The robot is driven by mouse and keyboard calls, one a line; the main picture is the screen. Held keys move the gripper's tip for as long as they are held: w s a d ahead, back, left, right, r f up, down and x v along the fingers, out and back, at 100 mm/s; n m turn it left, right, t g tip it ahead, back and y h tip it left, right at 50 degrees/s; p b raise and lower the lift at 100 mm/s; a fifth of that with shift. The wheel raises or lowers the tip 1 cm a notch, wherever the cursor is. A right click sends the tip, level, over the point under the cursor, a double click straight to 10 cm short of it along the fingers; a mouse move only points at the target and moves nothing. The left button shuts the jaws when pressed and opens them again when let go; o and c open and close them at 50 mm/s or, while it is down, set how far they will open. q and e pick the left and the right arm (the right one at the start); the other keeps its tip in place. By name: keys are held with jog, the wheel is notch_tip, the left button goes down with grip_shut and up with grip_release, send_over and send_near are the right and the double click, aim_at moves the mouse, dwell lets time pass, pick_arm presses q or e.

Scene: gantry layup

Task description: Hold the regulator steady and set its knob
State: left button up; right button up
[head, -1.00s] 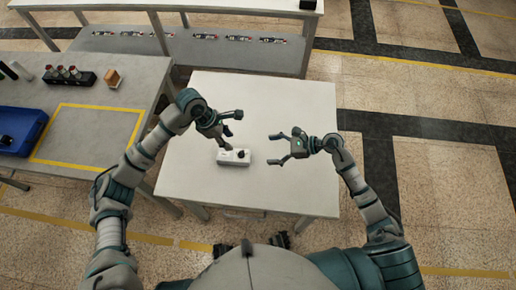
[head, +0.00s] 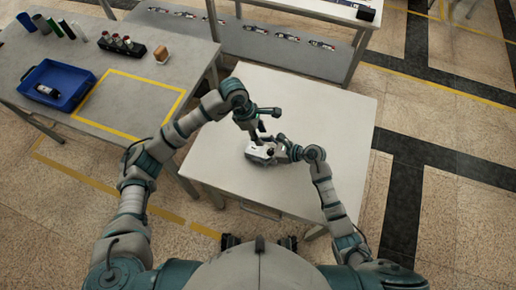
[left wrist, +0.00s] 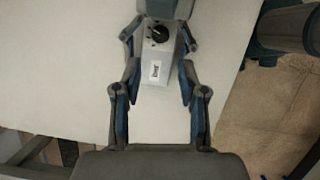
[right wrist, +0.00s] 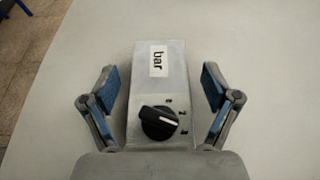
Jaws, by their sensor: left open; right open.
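The regulator is a pale box (head: 255,154) on the white table, largely hidden by my grippers in the head view. The right wrist view shows its "bar" label (right wrist: 158,61) and black knob (right wrist: 158,122) with a white pointer line towards the printed marks at right. My left gripper (left wrist: 158,72) is open, its fingers on either side of the labelled end; contact is unclear. My right gripper (right wrist: 158,82) is open, its fingers apart on either side of the box, with visible gaps. The left wrist view shows the knob (left wrist: 160,33) at the far end, near my right gripper.
The white table (head: 330,110) is otherwise clear. A grey bench (head: 110,80) at left holds a blue tray (head: 78,100) with a dark item inside, a rack of bottles (head: 122,44) and a yellow-taped area. A shelf (head: 270,42) with several small items stands behind.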

jog(key=shift+w+a+f, duration=0.1)
jog(key=shift+a+f, duration=0.1)
jog(key=shift+a, duration=0.3)
jog(key=shift+d, duration=0.1)
